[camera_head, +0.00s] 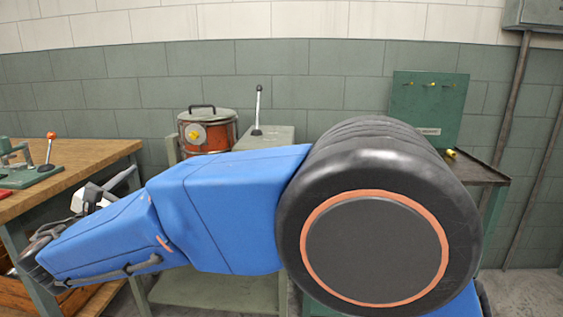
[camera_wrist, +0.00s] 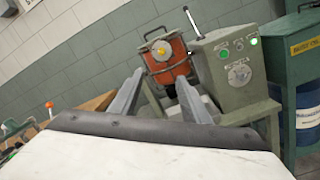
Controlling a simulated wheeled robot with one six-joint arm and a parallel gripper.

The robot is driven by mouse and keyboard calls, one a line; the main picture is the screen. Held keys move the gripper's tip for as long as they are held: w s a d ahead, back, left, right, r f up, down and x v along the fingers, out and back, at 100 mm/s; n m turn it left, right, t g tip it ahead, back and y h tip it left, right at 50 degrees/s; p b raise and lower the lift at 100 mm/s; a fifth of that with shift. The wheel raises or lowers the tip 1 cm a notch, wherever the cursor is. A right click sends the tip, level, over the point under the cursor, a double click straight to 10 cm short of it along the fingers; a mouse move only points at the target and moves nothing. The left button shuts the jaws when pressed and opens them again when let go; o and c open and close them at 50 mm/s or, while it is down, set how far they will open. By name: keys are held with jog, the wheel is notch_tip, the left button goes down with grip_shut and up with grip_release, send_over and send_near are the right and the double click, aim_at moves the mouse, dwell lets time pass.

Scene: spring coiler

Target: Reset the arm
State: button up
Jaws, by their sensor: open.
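My gripper (camera_wrist: 160,77) shows in the wrist view with its two grey fingers spread apart and nothing between them. Beyond the fingertips is an orange lidded pot, apart from them as far as I can see. In the head view my blue arm stretches from the large dark joint on the right to the left. My gripper (camera_head: 127,178) is partly hidden there behind the arm, near the wooden bench.
The orange pot (camera_head: 207,133) stands beside a green machine (camera_wrist: 235,75) with a lever and lit green buttons. A wooden bench (camera_head: 85,165) with a red-knobbed lever (camera_head: 49,150) is at left. A green panel (camera_head: 428,105) stands at right; a wall closes the back.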

jog(key=w+d+f+m+g+h, duration=0.1)
jog(key=w+d+m+g+h, duration=0.25)
jog(key=d, duration=1.35)
jog(key=w+d+f+m+g+h, duration=0.2)
jog(key=w+d+m+g, duration=0.25)
jog(key=d, duration=1.15)
jog(key=s+d+f+m+g, duration=0.1)
jog(key=s+d+m, duration=0.1)
jog(key=d, duration=0.5)
jog(key=s+d+f+m+g, duration=0.2)
jog(key=d, duration=0.4)
jog(key=s+d+f+m+g+y, duration=0.1)
jog(key=s+d+f+m+g, duration=0.1)
jog(key=s+d+f+m, duration=0.4)
jog(key=s+d+f+m+g+y, duration=0.1)
jog(key=s+d+m+g+y, duration=0.1)
jog(key=s+d, duration=0.7)
jog(key=s+d+f+m+y, duration=0.1)
jog(key=s+f+m+y, duration=0.1)
jog(key=s, duration=0.4)
jog(key=s+d+f+m+y, duration=0.1)
jog(key=s+f+m+y, duration=0.1)
jog(key=s+f+m, duration=0.3)
jog(key=shift+s+d+m+t, duration=0.3)
jog(key=shift+s+m, duration=0.4)
jog(key=shift+s, duration=0.15)
